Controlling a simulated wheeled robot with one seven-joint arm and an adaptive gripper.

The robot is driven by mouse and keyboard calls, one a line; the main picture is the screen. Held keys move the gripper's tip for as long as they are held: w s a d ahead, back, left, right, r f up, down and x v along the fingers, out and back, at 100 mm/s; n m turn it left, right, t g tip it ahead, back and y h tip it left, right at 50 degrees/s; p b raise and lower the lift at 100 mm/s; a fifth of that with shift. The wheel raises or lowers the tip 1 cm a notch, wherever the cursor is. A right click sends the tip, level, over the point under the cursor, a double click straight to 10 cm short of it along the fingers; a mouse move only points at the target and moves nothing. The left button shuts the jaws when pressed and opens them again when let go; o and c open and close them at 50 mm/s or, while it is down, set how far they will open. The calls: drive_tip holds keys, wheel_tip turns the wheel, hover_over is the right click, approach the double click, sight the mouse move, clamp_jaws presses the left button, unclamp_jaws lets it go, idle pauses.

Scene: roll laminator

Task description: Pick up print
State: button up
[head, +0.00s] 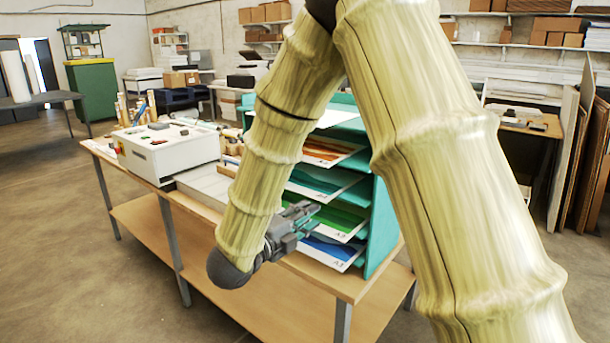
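Several prints lie on the shelves of a teal rack on the table: an orange print (330,147) near the top, a teal print (322,181), a green print (345,217) and a blue print (332,251) at the bottom. My grey gripper (307,219) is at the front of the rack, at about the height of the green print. It covers the left parts of the green and blue prints. I cannot tell whether it touches a print, or whether its fingers are open or shut. My arm hides the rack's left side.
The white laminator (167,147) stands on the wooden table (255,307), left of the rack (384,227). Rolls and small tools lie behind it. Boards lean at the far right. The floor in front is clear.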

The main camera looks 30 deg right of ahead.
drive_tip(key=p+x, duration=0.1)
drive_tip(key=x, duration=0.2)
drive_tip(key=p+x, duration=0.1)
drive_tip(key=x, duration=0.2)
drive_tip(key=p+x, duration=0.2)
drive_tip(key=x, duration=0.1)
drive_tip(key=shift+r, duration=0.3)
drive_tip(key=shift+w+d+f, duration=0.15)
drive_tip(key=shift+d, duration=0.3)
clamp_jaws()
